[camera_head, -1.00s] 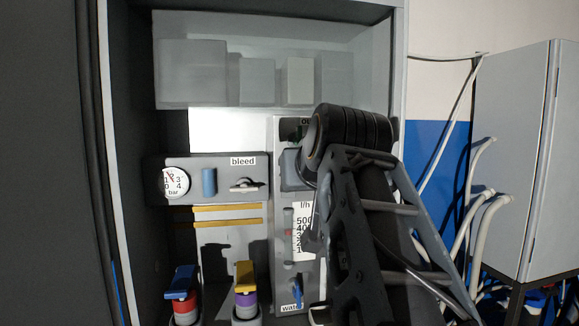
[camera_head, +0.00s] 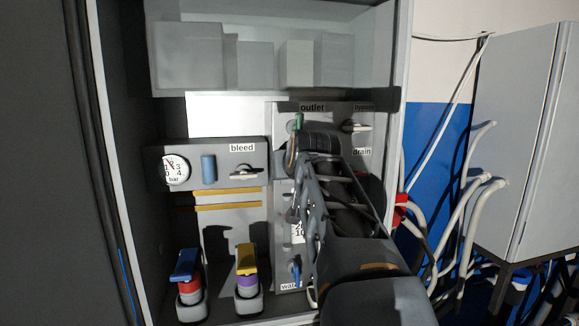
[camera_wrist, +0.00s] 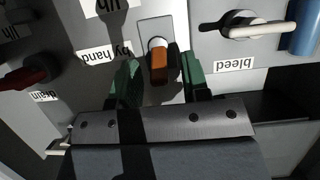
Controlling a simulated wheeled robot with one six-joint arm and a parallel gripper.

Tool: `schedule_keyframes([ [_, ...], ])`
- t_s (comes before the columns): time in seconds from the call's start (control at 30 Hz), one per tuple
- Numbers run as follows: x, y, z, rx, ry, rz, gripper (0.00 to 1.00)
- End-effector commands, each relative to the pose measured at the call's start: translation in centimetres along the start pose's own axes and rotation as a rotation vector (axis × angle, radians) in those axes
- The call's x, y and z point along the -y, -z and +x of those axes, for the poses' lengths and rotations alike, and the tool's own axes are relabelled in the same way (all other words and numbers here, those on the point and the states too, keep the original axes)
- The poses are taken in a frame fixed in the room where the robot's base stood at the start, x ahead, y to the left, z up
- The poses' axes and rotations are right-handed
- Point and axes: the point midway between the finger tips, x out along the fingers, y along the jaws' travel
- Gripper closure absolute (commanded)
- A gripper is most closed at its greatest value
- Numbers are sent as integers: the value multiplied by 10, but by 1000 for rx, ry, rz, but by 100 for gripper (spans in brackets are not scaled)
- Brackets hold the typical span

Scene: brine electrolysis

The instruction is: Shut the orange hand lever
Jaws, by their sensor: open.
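The orange hand lever (camera_wrist: 159,62) shows in the wrist view at the top middle, on a pale round hub on a light plate. The label "by hand" (camera_wrist: 106,55) appears upside down beside it. My gripper (camera_wrist: 160,82) is open, with one green fingertip on each side of the lever. The fingers look apart from the lever, though shadow makes the gap on the right side hard to judge. In the head view my own arm covers the lever and the gripper.
The bleed valve's pale handle (camera_wrist: 262,30) and a blue cylinder (camera_wrist: 305,28) sit right of the lever in the wrist view. A dark red handle (camera_wrist: 22,78) is at left near the drain label. In the head view, a gauge (camera_head: 176,170) and yellow-handled valve (camera_head: 247,262) stand left.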

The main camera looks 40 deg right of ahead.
Motion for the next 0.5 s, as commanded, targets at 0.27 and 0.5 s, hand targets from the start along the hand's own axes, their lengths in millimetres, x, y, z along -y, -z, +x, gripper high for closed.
schedule_keyframes([
  [0.27,0,0,4,0,0,0,57],
  [0.5,0,0,4,0,0,0,70],
])
